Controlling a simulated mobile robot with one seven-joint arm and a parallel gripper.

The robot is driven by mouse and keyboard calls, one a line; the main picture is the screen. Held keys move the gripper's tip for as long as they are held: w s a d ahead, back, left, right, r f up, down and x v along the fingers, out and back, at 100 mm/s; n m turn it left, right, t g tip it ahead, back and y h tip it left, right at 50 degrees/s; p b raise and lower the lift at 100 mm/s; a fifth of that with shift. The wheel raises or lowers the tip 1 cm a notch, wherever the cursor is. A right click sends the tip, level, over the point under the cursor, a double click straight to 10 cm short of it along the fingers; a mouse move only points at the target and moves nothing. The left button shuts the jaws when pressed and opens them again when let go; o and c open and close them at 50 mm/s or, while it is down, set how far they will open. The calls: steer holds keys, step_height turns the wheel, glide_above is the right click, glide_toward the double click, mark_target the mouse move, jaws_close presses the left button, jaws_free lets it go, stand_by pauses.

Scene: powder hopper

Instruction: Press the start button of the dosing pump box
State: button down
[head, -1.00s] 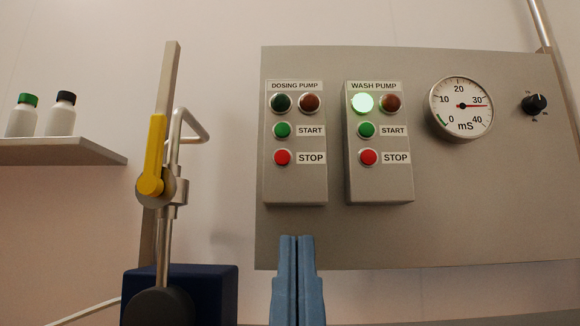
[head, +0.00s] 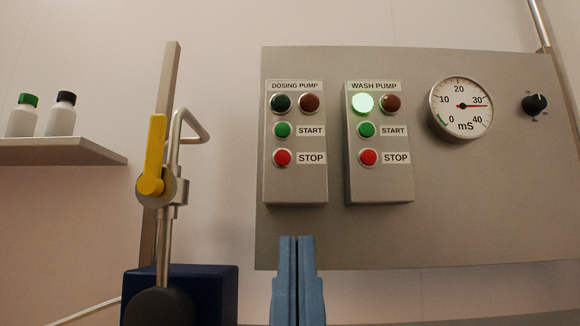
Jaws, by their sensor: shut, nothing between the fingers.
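The dosing pump box (head: 296,185) is a grey box on the panel, left of the wash pump box. Its green start button (head: 282,130) sits above its red stop button (head: 283,157). The dosing pump's green lamp (head: 281,103) and red lamp (head: 309,103) both look dark. My gripper (head: 297,238) is shut and empty, blue fingers pointing up. In the picture its tips are below the dosing pump box, apart from the buttons. How far the tips are from the panel I cannot tell.
The wash pump box (head: 380,187) stands close on the right, its green lamp (head: 362,103) lit. A gauge (head: 461,107) and black knob (head: 535,104) are further right. A pipe with a yellow lever (head: 155,150) stands left. A shelf (head: 60,152) holds two bottles.

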stand_by(0.8)
step_height(320, 180, up, 14)
steer(key=p, duration=1.3)
steer(key=shift+f+p, duration=0.2)
steer(key=shift+p, duration=0.1)
